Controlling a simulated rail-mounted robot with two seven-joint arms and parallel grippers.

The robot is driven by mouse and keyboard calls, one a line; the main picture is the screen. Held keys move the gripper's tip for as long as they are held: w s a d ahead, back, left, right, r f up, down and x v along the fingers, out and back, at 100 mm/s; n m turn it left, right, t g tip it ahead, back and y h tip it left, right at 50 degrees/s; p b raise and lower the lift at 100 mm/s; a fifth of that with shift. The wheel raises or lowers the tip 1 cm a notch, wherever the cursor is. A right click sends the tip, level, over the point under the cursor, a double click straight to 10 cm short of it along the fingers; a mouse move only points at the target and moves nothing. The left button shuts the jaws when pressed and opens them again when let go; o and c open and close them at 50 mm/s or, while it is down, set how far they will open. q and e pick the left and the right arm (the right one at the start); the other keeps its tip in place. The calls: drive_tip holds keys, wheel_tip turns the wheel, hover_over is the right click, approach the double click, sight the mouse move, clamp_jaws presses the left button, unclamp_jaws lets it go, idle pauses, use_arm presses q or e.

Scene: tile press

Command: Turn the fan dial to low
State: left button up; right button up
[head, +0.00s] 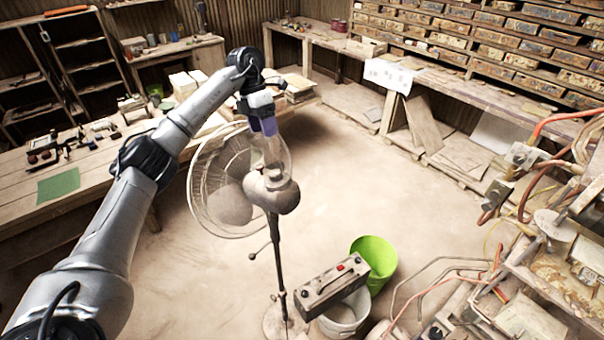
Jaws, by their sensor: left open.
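A pedestal fan (272,190) stands on the floor in the middle of the head view, its round wire cage (195,195) facing left and its motor housing at the right of the cage. A thin dark pole runs down from it to a base on the floor. I cannot make out the dial. My left gripper (264,132) is open, its purple fingers pointing down above the motor housing in the picture. I cannot tell whether they touch the fan. My right gripper is not in view.
A grey box with a red switch (335,284) sits by the fan pole, near a green bucket (375,260) and a white bucket (347,315). A wooden workbench (95,190) is at left. Machinery with hoses (560,240) stands at right.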

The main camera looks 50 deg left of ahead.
use_arm(q)
drive_tip(key=b, duration=0.1)
approach(275, 172)
drive_tip(key=f, duration=0.1)
drive_tip(key=shift+p+x, duration=0.75)
drive_tip(key=shift+x, duration=3.6)
drive_tip(key=shift+r, duration=0.1)
drive_tip(key=c, duration=0.9)
drive_tip(key=shift+c, duration=0.2)
drive_tip(key=m+b, duration=0.2)
drive_tip(key=m, duration=0.1)
drive_tip(key=shift+d+m, duration=0.1)
drive_tip(key=shift+m, duration=0.2)
drive_tip(key=shift+m+b, duration=0.95)
drive_tip(key=shift+m, duration=1.55)
